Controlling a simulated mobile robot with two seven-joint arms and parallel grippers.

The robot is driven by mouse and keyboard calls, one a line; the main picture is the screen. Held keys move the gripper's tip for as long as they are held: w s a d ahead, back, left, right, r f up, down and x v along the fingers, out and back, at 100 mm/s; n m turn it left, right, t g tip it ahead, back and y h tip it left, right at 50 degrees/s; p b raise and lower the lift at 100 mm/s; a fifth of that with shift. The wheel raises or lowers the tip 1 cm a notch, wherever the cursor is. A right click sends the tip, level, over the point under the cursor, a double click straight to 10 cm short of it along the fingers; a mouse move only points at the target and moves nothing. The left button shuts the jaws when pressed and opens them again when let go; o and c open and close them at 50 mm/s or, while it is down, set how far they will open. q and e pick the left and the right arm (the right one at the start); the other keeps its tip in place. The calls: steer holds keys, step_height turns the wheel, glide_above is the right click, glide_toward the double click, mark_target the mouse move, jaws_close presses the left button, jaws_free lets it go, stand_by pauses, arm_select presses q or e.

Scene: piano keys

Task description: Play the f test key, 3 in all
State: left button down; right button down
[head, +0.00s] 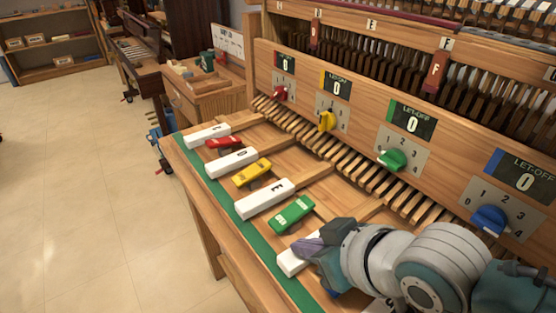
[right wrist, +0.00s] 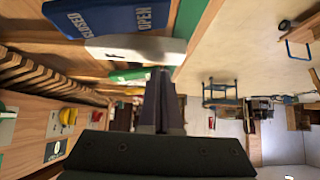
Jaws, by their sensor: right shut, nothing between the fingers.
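The white F test key (head: 287,264) lies at the near right of the row, partly hidden by my right gripper (head: 303,249). In the right wrist view the key (right wrist: 125,49) shows its letter F. My right gripper (right wrist: 163,75) is shut and empty, its tips at the key's near part; I cannot tell whether they touch it. The blue lever (right wrist: 115,16) beside the key is marked CLOSED and OPEN. The blue-marked LET-OFF display (head: 523,177) reads 0, above a blue knob (head: 490,219). My left gripper is not in view.
White keys C (head: 207,136), D (head: 231,163) and E (head: 265,199) alternate with red (head: 224,142), yellow (head: 252,173) and green (head: 292,215) levers. The upright panel (head: 300,75) with knobs stands behind. Open floor (head: 80,200) lies left.

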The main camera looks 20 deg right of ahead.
steer(key=w+r+p+v, duration=0.1)
steer(key=p+v, duration=0.5)
steer(key=v, duration=0.6)
steer(key=shift+a+r, duration=0.2)
steer(key=shift+r, duration=0.4)
steer(key=shift+w, duration=0.1)
steer(key=s+d+r+m+g+h, duration=0.1)
steer(key=s+d+r+g, duration=0.15)
steer(key=s, duration=0.35)
steer(key=s+d+r+m+g+h, duration=0.1)
steer(key=s+r+g+h, duration=0.15)
steer(key=s, duration=0.45)
step_height(320, 180, up, 36)
steer(key=p, duration=3.5)
steer(key=shift+f+y, duration=0.2)
steer(key=shift+y, duration=0.15)
steer(key=shift+w, duration=0.1)
